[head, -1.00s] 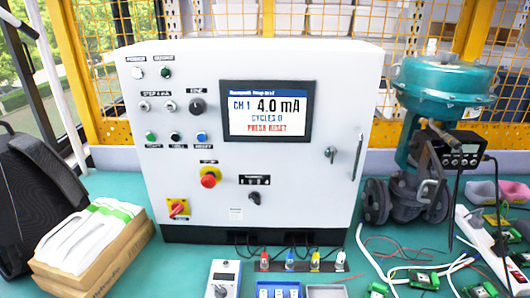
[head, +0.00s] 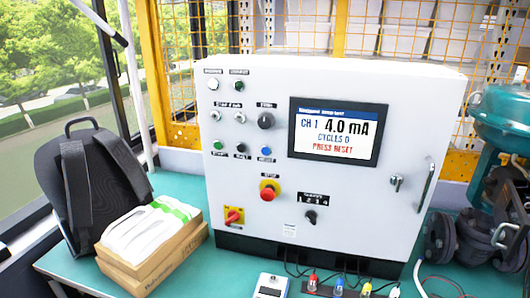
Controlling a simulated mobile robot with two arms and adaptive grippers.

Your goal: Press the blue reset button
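The blue reset button (head: 265,151) is on the front of the white control cabinet (head: 345,215), at the right end of a row with a green button (head: 218,146) and a black button (head: 241,148). Nothing covers it. The cabinet's screen (head: 338,131) reads CH 1, 4.0 mA, CYCLES 0 and PRESS RESET in red. Neither of my grippers shows in the head view.
A red stop knob (head: 269,189) and a red rotary switch (head: 233,215) sit below the buttons. A dark backpack (head: 88,185) and a box with white packs (head: 150,250) stand at the left. A teal valve actuator (head: 505,108) stands at the right.

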